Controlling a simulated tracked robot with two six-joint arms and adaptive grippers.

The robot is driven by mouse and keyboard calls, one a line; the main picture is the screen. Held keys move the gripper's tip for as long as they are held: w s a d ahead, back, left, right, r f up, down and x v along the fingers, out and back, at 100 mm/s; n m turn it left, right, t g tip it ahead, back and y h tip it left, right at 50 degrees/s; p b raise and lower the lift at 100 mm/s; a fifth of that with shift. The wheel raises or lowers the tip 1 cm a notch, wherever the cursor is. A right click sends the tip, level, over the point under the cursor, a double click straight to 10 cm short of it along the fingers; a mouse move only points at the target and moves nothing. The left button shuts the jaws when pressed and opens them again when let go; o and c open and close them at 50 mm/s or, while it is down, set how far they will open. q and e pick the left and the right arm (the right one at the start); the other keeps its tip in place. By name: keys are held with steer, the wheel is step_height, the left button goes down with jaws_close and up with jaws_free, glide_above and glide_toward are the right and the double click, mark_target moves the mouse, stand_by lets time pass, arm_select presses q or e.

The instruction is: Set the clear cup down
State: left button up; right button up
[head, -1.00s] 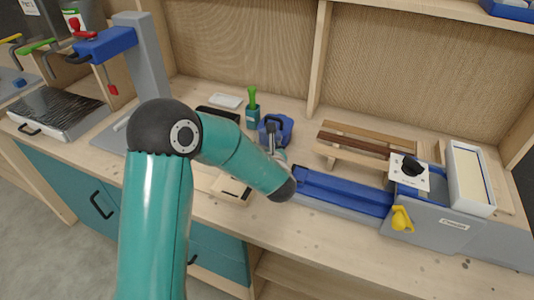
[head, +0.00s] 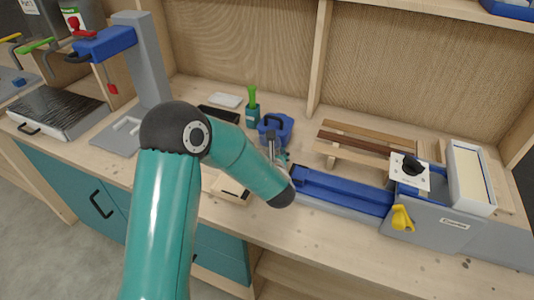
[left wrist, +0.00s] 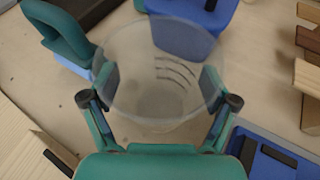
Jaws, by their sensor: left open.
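The clear cup (left wrist: 155,62) is see-through with a few dark marks on its side, and it shows in the left wrist view between the two fingers. My left gripper (left wrist: 160,88) is open, with one teal finger on each side of the cup. Whether the pads touch the cup wall, I cannot tell. The cup appears to be over the pale wooden bench top (left wrist: 50,100); its base contact is not clear. In the head view my left gripper (head: 277,155) is mostly hidden behind my forearm, and I cannot make out the cup there. My right gripper is not in view.
A blue container (head: 284,128) stands just behind the left gripper, with a teal pot (head: 252,117) to its left. A long blue-topped fixture (head: 345,190) lies close on the right. A slatted wooden rack (head: 365,145) stands behind it.

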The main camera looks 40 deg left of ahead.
arm_select(q)
steer(key=shift+r, duration=0.1)
steer(key=b+v, duration=0.1)
steer(key=v, duration=1.1)
steer(key=shift+r+b, duration=0.1)
steer(key=shift+b, duration=0.2)
